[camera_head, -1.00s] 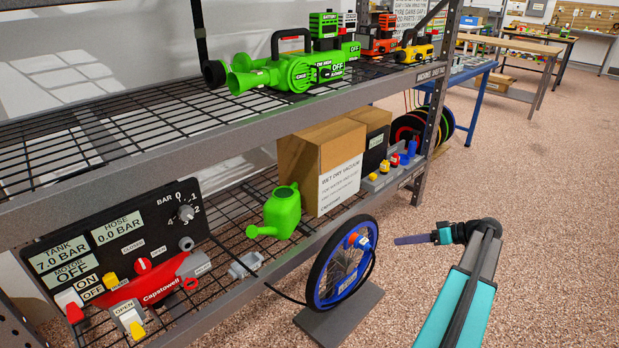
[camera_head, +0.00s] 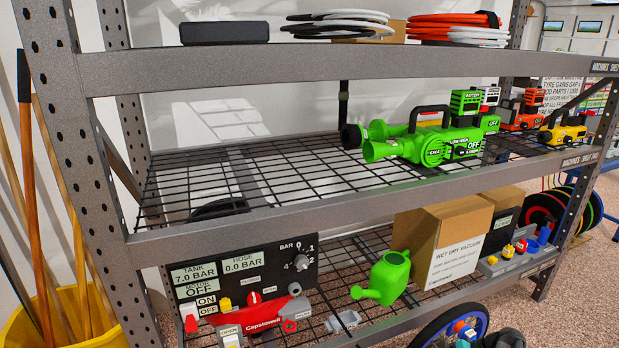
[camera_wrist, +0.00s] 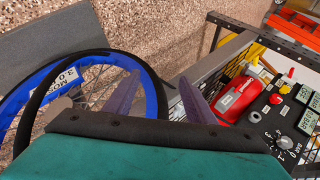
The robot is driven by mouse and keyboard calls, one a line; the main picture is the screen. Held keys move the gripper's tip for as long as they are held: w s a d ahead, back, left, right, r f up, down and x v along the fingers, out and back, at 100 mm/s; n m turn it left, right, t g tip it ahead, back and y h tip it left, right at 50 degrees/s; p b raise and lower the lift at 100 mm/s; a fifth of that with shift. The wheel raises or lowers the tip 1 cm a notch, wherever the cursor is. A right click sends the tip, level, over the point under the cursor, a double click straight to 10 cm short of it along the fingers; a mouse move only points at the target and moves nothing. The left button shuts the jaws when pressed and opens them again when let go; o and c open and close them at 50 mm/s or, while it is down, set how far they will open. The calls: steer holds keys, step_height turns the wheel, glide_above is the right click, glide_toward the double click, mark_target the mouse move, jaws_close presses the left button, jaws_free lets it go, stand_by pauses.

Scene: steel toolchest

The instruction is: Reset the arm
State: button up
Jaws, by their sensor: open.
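The fingers point toward the floor and the shelf edge. The wheel (camera_head: 437,322) is partly cut off at the bottom edge there.
A steel rack holds a green blower (camera_head: 435,148), a green watering can (camera_head: 387,279), a cardboard box (camera_head: 420,235) and the compressor panel (camera_head: 215,273). A yellow bucket (camera_head: 70,318) with several poles stands at the left. Bare floor (camera_wrist: 150,25) lies beyond the fingers.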

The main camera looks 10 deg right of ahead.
steer(key=s+a+f+g+h+p, duration=0.1)
steer(key=s+a+f+g+p, duration=0.15)
steer(key=a, duration=0.65)
steer(key=s+a+f+g+h+p, duration=0.1)
steer(key=s+a+f+g+p, duration=0.2)
steer(key=a, duration=0.7)
steer(key=s+a+g+h+p, duration=0.2)
steer(key=s+a+h+p, duration=0.1)
steer(key=s, duration=0.5)
steer(key=s+a+r+n+g+h+p, duration=0.1)
steer(key=s+a+g+h+p, duration=0.1)
steer(key=s+a+p, duration=0.4)
steer(key=s+a, duration=0.1)
steer(key=s, duration=0.2)
steer(key=shift+s+a+n+h, duration=0.3)
steer(key=shift+h, duration=0.1)
steer(key=shift+r, duration=0.1)
